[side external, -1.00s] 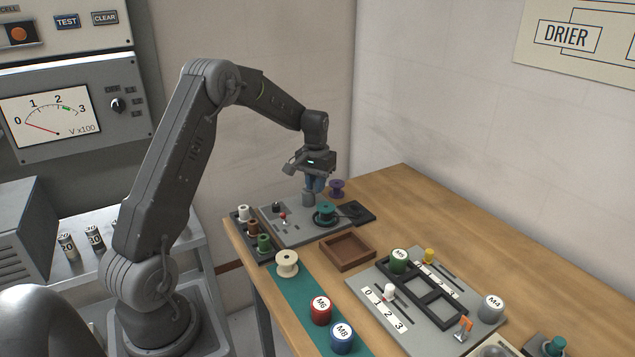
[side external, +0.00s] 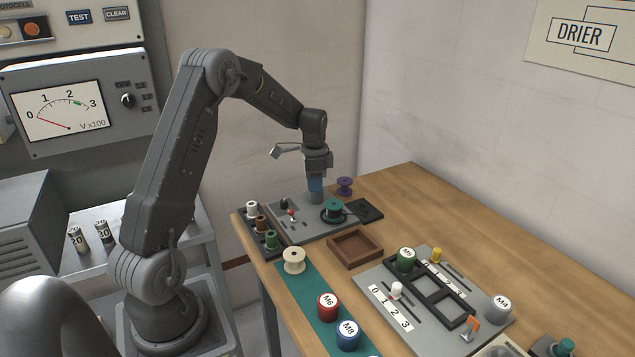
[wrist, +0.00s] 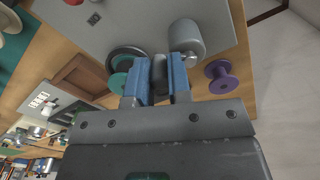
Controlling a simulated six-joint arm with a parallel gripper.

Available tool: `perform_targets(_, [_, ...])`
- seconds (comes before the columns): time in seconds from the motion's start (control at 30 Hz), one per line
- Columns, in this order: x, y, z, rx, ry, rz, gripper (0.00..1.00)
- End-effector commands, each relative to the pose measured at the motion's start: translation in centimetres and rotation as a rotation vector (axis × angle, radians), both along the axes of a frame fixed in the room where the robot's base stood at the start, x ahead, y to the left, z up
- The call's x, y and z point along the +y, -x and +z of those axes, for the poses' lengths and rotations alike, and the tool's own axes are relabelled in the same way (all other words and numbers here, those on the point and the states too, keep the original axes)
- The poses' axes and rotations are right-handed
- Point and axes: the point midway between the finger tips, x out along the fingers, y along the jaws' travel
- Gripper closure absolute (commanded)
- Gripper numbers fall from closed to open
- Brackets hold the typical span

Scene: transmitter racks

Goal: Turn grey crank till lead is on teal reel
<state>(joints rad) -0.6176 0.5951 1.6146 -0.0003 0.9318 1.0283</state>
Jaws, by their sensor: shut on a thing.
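The teal reel (side external: 333,209) sits on the grey plate (side external: 298,228), in a dark round surround. In the wrist view part of the teal reel (wrist: 118,82) shows left of the fingers. My gripper (side external: 316,190) points down just behind and left of the reel. In the wrist view its blue fingers (wrist: 161,68) are closed on the dark grey crank handle (wrist: 158,70), which is mostly hidden between them. A grey cylinder (wrist: 187,38) stands close beside the fingertips. I cannot make out the lead or whether any is wound on the reel.
A purple reel (side external: 344,186) stands behind the plate. A rack of small spools (side external: 270,239) is at its left, and an empty brown tray (side external: 354,248) in front. A cream reel (side external: 293,261) and a slotted board (side external: 395,306) are nearer.

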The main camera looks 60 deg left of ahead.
Motion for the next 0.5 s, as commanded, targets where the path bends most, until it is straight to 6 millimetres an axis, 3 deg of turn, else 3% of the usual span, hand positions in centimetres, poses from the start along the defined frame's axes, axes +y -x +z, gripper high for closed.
perform_targets(0.5, [1.2,0.9,0.0,0.0,0.0,-0.49,1.0])
